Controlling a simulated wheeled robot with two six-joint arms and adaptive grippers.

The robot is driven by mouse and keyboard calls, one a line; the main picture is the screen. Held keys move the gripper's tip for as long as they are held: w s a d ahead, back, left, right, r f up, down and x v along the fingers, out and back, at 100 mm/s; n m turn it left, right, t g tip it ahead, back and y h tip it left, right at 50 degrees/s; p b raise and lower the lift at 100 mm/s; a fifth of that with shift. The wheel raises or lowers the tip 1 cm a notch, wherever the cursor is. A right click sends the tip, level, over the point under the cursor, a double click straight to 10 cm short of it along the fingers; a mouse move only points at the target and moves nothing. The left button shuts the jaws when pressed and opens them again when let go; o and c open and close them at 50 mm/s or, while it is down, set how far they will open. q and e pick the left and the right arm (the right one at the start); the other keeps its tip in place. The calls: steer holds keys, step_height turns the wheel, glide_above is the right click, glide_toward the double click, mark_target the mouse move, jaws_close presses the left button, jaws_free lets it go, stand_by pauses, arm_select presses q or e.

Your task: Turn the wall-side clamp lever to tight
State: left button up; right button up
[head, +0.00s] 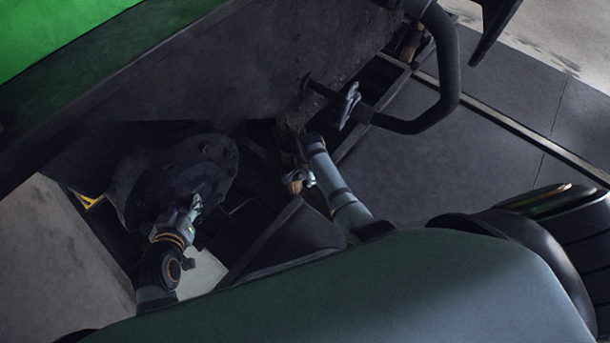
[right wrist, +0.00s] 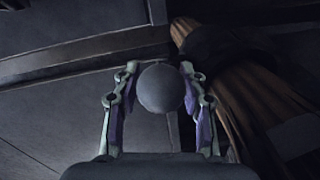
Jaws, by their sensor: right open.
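In the right wrist view my right gripper (right wrist: 160,68) is open. A smooth grey ball (right wrist: 162,88) shows between its two fingers, with a gap on either side. I cannot tell whether this ball is the end of the clamp lever; no lever arm shows clearly. In the head view my right arm reaches up under the green vehicle's end, and its fingers cannot be made out in the dark. My left gripper (head: 194,204) is in front of a dark round buffer plate (head: 205,165); its fingers are too small to judge.
A thick black hose (head: 446,70) curves down at the upper right to a coupling with a winged handle (head: 348,105). The dark end beam (head: 230,70) hangs above both arms. A brown ribbed piece (right wrist: 262,95) stands right of my right gripper. Dark floor (head: 480,145) lies open at right.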

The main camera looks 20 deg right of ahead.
steer(key=shift+c, duration=0.6)
jaws_close()
arm_select(q)
steer(key=shift+r, duration=0.15)
arm_select(e)
steer(key=shift+w+d+r+g+y+p, duration=0.25)
steer(key=shift+d+g+y+p, duration=0.3)
steer(key=shift+y+p, duration=0.3)
arm_select(q)
steer(key=s+f+g, duration=0.5)
steer(key=s+f, duration=0.3)
steer(key=s, duration=0.2)
steer(key=shift+s+d+f+g, duration=0.15)
steer(key=shift+d+g, duration=0.15)
steer(key=shift+d, duration=0.15)
arm_select(e)
steer(key=shift+g+y, duration=0.25)
steer(key=shift+y, duration=0.2)
steer(key=shift+o, duration=0.6)
jaws_free()
arm_select(q)
steer(key=shift+r, duration=0.2)
arm_select(e)
steer(key=shift+w, duration=0.1)
